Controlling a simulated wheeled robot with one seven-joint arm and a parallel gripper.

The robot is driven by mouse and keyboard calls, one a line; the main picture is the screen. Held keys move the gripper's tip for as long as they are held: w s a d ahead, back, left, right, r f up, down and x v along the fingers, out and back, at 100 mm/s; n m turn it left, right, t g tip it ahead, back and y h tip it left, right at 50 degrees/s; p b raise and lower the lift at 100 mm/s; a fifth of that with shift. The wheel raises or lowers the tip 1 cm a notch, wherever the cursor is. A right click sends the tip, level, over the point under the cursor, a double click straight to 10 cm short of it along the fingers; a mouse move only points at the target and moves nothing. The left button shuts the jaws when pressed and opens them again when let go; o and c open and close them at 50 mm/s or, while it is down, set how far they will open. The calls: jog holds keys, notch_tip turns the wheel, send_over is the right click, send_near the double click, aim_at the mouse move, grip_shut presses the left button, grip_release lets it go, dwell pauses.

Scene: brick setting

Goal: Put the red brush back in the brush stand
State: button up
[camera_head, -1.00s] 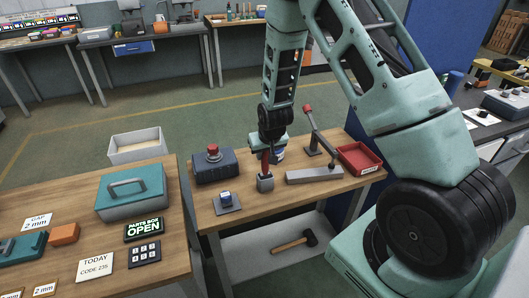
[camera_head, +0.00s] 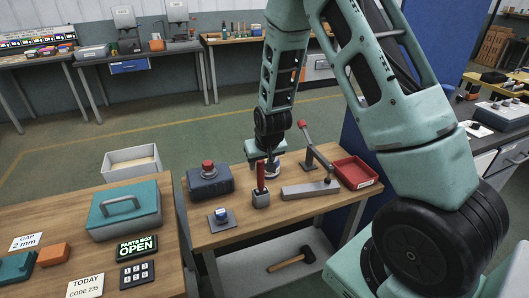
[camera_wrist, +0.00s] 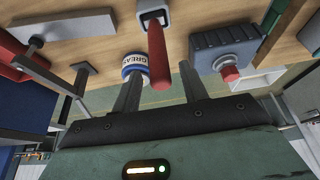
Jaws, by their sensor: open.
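The red brush (camera_head: 260,176) stands upright in the small grey brush stand (camera_head: 261,199) on the right-hand wooden table. In the wrist view its red handle (camera_wrist: 158,58) points toward me, with its lower end inside the square stand (camera_wrist: 153,14). My gripper (camera_head: 266,161) is just behind and above the handle in the head view. In the wrist view the open fingers (camera_wrist: 159,74) lie on either side of the handle's end, with visible gaps and no contact. The brush's lower end is hidden in the stand.
A grease can (camera_wrist: 134,66) stands close behind the brush. A dark blue box with a red knob (camera_head: 210,180) is to the left, a lever press (camera_head: 310,188) and a red tray (camera_head: 356,172) to the right. A small blue item on a plate (camera_head: 221,218) is at front left.

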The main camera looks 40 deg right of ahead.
jog(key=d+v, duration=0.1)
jog(key=v, duration=0.6)
jog(key=s+a+r+n+g+y, duration=0.1)
jog(key=s+a+r+n, duration=0.1)
jog(key=s+a, duration=0.35)
jog(key=s+a+r+n+y, duration=0.1)
jog(key=s+a+r, duration=0.1)
jog(key=a, duration=0.6)
jog(key=s+a+r+n+g+y, duration=0.1)
jog(key=s+a+r+n, duration=0.15)
jog(key=a, duration=0.35)
jog(key=s+a+r+n+g, duration=0.1)
jog(key=s+a+n, duration=0.1)
jog(key=s, duration=0.6)
jog(key=s+a+r+n+g+h, duration=0.1)
jog(key=s+a+n, duration=0.2)
jog(key=s, duration=0.6)
jog(key=shift+a+r+b, duration=0.15)
jog(key=shift+a+b, duration=0.25)
jog(key=shift+a, duration=0.55)
jog(key=shift+s+n, duration=0.15)
jog(key=shift+n, duration=0.1)
